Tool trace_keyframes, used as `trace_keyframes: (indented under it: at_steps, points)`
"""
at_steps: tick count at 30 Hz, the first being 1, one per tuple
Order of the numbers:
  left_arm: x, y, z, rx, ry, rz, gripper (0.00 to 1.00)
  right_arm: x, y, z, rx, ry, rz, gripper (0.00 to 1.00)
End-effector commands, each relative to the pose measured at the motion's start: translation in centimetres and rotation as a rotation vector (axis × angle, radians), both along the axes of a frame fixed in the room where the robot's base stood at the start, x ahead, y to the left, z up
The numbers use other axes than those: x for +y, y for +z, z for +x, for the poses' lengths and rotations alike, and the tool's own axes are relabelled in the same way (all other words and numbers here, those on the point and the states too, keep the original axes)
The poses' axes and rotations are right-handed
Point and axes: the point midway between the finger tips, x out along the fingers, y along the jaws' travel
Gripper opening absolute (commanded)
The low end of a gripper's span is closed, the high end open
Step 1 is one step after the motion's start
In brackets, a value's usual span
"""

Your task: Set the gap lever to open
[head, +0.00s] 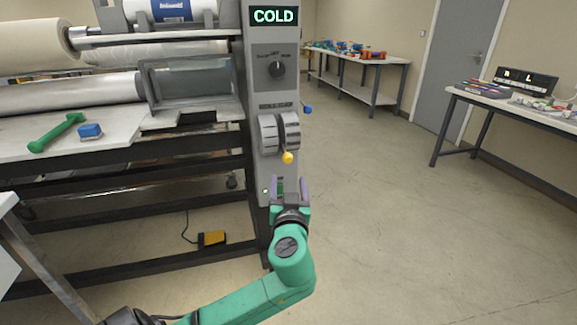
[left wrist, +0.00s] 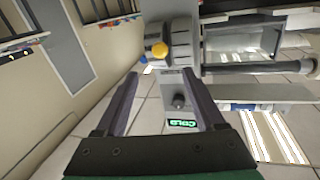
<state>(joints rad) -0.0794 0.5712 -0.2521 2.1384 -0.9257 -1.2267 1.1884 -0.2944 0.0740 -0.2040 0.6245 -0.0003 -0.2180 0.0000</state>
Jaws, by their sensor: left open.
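The gap lever (head: 287,157) has a yellow knob and sits at a grey round hub (head: 279,132) on the front of the laminator's end column. In the head view the knob points down and slightly right. In the left wrist view the yellow knob (left wrist: 159,50) shows beyond the fingertips, a little above the space between them. My left gripper (head: 289,184) is open and empty, just below the knob, with its two purple-grey fingers pointing up. It does not appear to touch the lever. My right gripper is in neither view.
Above the hub are a dark rotary switch (head: 277,69) and a lit COLD display (head: 273,16). A green tool (head: 56,133) and a blue block (head: 90,131) lie on the laminator table. The floor at right is clear.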

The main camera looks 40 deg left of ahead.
Motion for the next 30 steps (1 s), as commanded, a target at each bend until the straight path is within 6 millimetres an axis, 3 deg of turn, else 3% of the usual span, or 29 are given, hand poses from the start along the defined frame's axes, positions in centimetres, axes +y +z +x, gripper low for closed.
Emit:
trace_keyframes:
  at_steps: [9,15,25,26,30]
  points:
    - [5.5,0.4,6.2,0.004,0.004,0.003,0.71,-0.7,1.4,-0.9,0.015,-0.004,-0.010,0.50]
    - [8.0,0.2,9.3,0.005,0.001,0.001,0.71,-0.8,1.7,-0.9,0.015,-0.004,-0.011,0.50]
    - [8.6,0.0,10.1,0.005,-0.002,-0.002,0.71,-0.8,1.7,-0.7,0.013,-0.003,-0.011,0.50]
    - [8.6,0.0,10.1,0.005,-0.002,-0.002,0.67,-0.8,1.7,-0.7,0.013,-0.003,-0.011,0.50]
    - [8.6,0.0,10.1,0.005,-0.002,-0.002,0.14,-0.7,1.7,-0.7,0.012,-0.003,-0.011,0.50]
